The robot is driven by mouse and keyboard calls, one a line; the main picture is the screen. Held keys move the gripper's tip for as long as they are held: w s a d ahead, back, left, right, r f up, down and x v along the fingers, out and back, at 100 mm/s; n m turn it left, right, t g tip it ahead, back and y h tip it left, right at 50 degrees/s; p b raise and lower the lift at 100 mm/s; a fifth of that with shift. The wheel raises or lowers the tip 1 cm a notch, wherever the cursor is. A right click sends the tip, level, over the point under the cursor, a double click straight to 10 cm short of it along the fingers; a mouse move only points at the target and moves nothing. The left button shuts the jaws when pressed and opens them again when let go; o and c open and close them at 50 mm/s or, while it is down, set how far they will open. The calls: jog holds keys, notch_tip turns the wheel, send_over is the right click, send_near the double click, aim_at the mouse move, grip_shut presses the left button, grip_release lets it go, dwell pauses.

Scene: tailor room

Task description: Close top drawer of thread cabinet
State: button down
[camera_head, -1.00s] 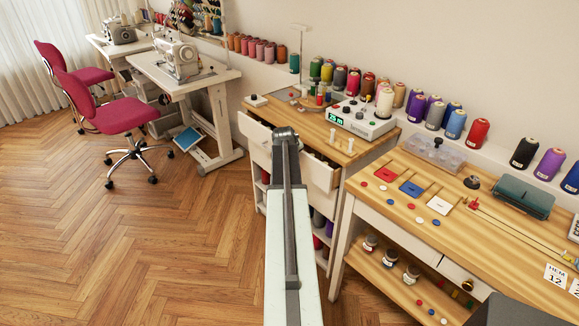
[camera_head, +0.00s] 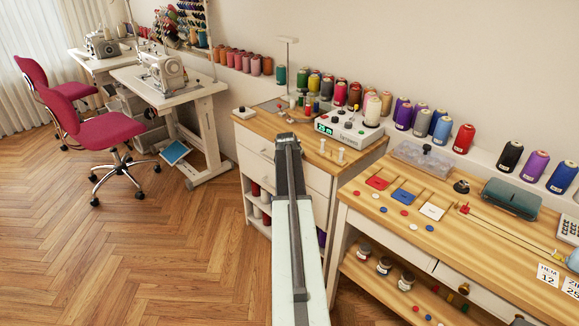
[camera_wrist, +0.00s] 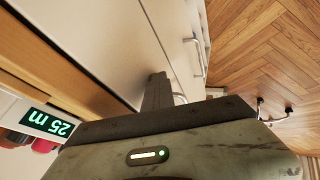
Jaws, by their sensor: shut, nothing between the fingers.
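The thread cabinet (camera_head: 240,174) stands at the middle of the head view, with a wooden top and white drawers. Its top drawer (camera_head: 250,139) looks flush with the cabinet body, its front lying just under the wooden top. The right part of that front is hidden behind my arm. In the wrist view the white top drawer front (camera_wrist: 100,40) fills the upper left. My gripper (camera_wrist: 157,92) is shut and empty, its fingers against or very close to the white front. In the head view my arm's end covers the gripper.
A measuring device (camera_head: 349,131) and several thread spools stand on the cabinet top. A wooden worktable (camera_head: 400,222) is close on the right. A sewing table (camera_head: 200,85) and pink chairs (camera_head: 98,133) are at the left. The floor (camera_head: 130,260) at front left is clear.

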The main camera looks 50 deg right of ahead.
jog(key=s+a+r+p, duration=0.2)
jog(key=a+r+p, duration=0.6)
jog(key=a, duration=0.1)
jog(key=shift+s, duration=0.2)
jog(key=shift+w+a, duration=0.1)
